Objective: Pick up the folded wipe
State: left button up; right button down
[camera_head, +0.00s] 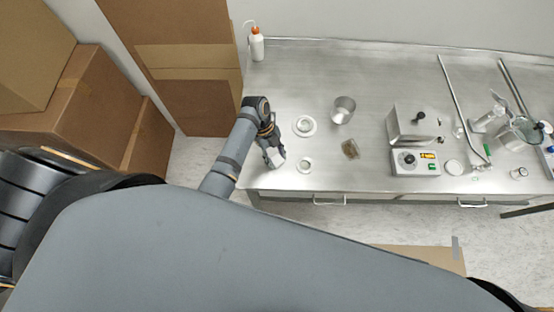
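I cannot make out a folded wipe for certain. A small brown-green squarish piece (350,149) lies flat on the steel bench; I cannot tell whether it is the wipe. My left gripper (275,158) points down at the bench's front left corner, left of that piece and apart from it. Its fingers are small and partly hidden by its own wrist, so I cannot tell whether they are open or hold anything. My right gripper is not in view.
On the steel bench (385,75), two pale rings (304,126) (304,165) lie close to my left gripper. A metal beaker (343,110) and a boxy instrument with a control panel (415,162) stand further right. A white bottle (257,44) stands at the back left. Cardboard boxes (85,105) fill the left.

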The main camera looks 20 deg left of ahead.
pick_arm(q)
jog(key=c, duration=0.3)
jog(key=shift+r, duration=0.1)
jog(key=shift+r, duration=0.35)
jog(key=r, duration=0.1)
jog(key=s+r, duration=0.1)
jog(key=r, duration=0.1)
jog(key=s+r+b, duration=0.1)
jog(key=shift+a+r, duration=0.2)
jog(key=shift+a, duration=0.1)
jog(key=s+a+r+p, duration=0.2)
jog(key=s+r, duration=0.5)
jog(key=s, duration=0.4)
jog(key=shift+s+a+r+p, duration=0.2)
jog(key=shift+a+r+p, duration=0.2)
jog(key=shift+a, duration=0.2)
